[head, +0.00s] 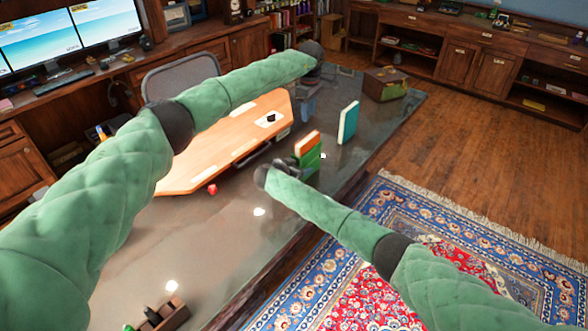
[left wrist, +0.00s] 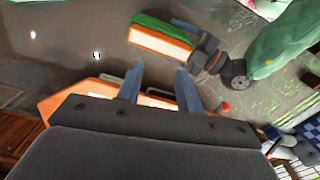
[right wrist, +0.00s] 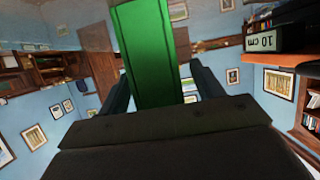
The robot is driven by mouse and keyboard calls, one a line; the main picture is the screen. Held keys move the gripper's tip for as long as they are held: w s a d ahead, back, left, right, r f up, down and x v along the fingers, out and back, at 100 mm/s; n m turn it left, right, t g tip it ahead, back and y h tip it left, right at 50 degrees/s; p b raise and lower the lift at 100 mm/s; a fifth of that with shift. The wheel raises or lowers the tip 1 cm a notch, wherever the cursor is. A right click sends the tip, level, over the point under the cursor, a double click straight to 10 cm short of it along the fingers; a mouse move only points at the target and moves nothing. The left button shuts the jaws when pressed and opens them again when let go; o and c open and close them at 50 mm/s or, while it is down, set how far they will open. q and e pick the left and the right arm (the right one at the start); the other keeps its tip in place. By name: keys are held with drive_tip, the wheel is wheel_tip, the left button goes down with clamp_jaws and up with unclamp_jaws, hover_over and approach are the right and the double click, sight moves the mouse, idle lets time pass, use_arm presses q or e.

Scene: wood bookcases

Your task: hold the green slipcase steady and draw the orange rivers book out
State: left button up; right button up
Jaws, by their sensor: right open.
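The green slipcase (head: 313,162) stands upright on the dark glossy tabletop, with the orange rivers book (head: 307,141) showing at its upper part. In the left wrist view the slipcase (left wrist: 165,26) and the book (left wrist: 158,44) lie beyond my left fingers. My left gripper (head: 308,106) is open and empty, above the table and farther back than the slipcase. Its open fingers (left wrist: 158,84) show in its wrist view. My right gripper (head: 285,167) is open at the slipcase's near left side. In the right wrist view the slipcase (right wrist: 147,55) stands between its fingers (right wrist: 160,88); contact cannot be told.
A teal and white book (head: 348,122) stands upright to the right of the slipcase. A wooden box (head: 385,85) sits at the table's far end. A small red object (head: 213,189) lies near the wooden desk panel (head: 195,165). The front tabletop (head: 235,235) is mostly clear.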

sight(310, 136)
drive_tip(key=shift+w+d+f, duration=0.15)
drive_tip(key=shift+w+d, duration=0.15)
drive_tip(key=shift+w, duration=0.05)
drive_tip(key=c, duration=1)
use_arm(q)
drive_tip(key=o, duration=0.3)
use_arm(e)
drive_tip(key=shift+c, duration=0.7)
use_arm(q)
drive_tip(key=n, duration=0.3)
drive_tip(key=f+n+t+h, duration=0.1)
drive_tip(key=n, duration=0.1)
drive_tip(key=s+f+n, duration=0.1)
drive_tip(key=n, duration=0.2)
drive_tip(key=shift+f+n+t, duration=0.15)
drive_tip(key=shift+n+t, duration=0.15)
drive_tip(key=shift+t, duration=0.1)
drive_tip(key=n, duration=0.2)
drive_tip(key=n+t+h, duration=0.1)
drive_tip(key=shift+s+a+n, duration=0.2)
drive_tip(key=shift+a+n, duration=0.1)
drive_tip(key=shift+n, duration=0.1)
drive_tip(key=n, duration=0.3)
drive_tip(key=shift+s+a+n+t+h, duration=0.15)
drive_tip(key=shift+a+n+t+h, duration=0.15)
drive_tip(key=shift+a+n+t, duration=0.1)
drive_tip(key=shift+x, duration=5.85)
